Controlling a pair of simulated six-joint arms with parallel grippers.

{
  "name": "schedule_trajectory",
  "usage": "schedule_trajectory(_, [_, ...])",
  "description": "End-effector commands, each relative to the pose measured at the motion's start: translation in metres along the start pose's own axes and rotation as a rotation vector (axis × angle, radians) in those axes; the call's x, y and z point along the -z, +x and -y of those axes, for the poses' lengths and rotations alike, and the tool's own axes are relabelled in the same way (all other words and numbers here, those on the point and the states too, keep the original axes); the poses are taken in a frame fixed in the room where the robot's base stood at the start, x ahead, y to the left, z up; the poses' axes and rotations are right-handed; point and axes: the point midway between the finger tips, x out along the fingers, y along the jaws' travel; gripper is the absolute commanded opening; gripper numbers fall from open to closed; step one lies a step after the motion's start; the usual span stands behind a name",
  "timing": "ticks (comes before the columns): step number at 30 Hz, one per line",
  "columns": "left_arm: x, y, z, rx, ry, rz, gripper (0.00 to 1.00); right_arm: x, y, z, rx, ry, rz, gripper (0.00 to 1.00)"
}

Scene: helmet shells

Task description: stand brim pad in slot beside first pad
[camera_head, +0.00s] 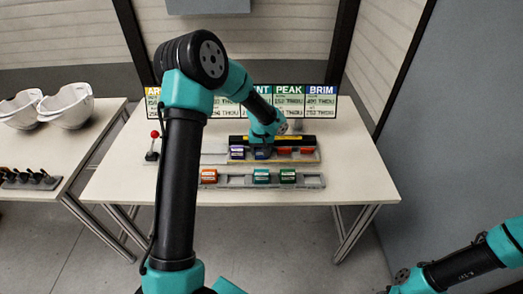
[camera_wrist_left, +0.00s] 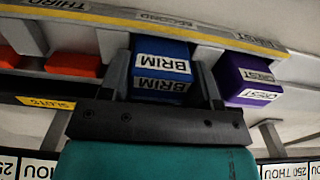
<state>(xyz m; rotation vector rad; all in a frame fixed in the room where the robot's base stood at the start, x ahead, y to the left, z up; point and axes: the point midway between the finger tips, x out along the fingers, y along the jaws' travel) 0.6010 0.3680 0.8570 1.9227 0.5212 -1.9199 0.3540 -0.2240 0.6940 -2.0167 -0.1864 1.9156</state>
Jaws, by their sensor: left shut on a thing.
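The blue pad labelled BRIM (camera_wrist_left: 160,72) is between the two fingers of my left gripper (camera_wrist_left: 164,84), which is shut on it. It is at the back slotted rack (camera_wrist_left: 110,45); I cannot tell whether its base is fully seated. The purple pad labelled CREST (camera_wrist_left: 247,78) stands beside it, just past one finger. In the head view my left gripper (camera_head: 264,143) reaches down over the blue pad (camera_head: 262,154), with the purple pad (camera_head: 237,153) to its left. My right gripper is out of view.
Two red pieces (camera_head: 307,150) sit in the rack on the other side of the blue pad. Sign boards (camera_head: 306,103) stand behind; a red-knobbed lever (camera_head: 154,145) is at left.

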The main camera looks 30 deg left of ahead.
Motion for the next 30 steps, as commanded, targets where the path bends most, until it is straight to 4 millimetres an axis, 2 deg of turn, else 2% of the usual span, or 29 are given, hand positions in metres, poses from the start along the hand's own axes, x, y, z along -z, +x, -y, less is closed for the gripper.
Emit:
schedule_trajectory(8, [0.0,0.002,0.0,0.001,0.0,0.0,0.34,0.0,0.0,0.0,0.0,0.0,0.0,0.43])
schedule_trajectory(9, [0.0,0.003,0.0,0.001,0.0,0.0,0.58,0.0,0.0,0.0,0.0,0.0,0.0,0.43])
schedule_trajectory(17, [0.0,0.002,0.0,0.0,0.0,0.0,0.82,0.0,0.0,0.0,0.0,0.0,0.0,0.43])
schedule_trajectory(26, [0.0,0.001,0.0,0.0,0.0,0.0,0.82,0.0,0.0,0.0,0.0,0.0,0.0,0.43])
schedule_trajectory(30, [0.0,-0.009,0.0,0.0,-0.002,-0.001,0.82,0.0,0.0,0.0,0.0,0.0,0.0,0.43])
